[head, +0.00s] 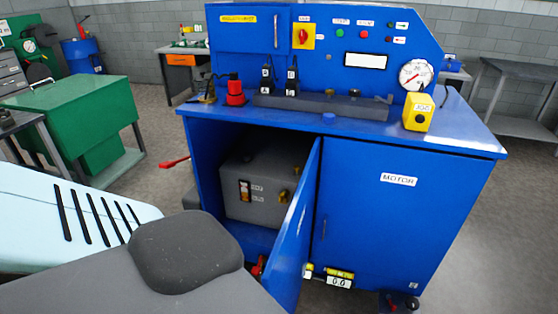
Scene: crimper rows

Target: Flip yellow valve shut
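Inside the open left cabinet of the blue machine is a grey tank (262,178). A small yellow fitting (284,195) shows on the tank's front, close to the open blue door (296,235); it may be the yellow valve, but it is too small to tell its handle position. Another small yellow part (308,270) sits low in front of the cabinet, beside a yellow-topped display (340,278) reading 0.0. Neither gripper shows. Large pale and dark grey parts, which seem to be my arm, fill the lower left.
A red lever (174,162) sticks out at the machine's left side. A red part (258,267) shows low by the door. The door stands open toward me. A yellow control box (418,112) and pressure gauge (415,75) are at the right of the worktop.

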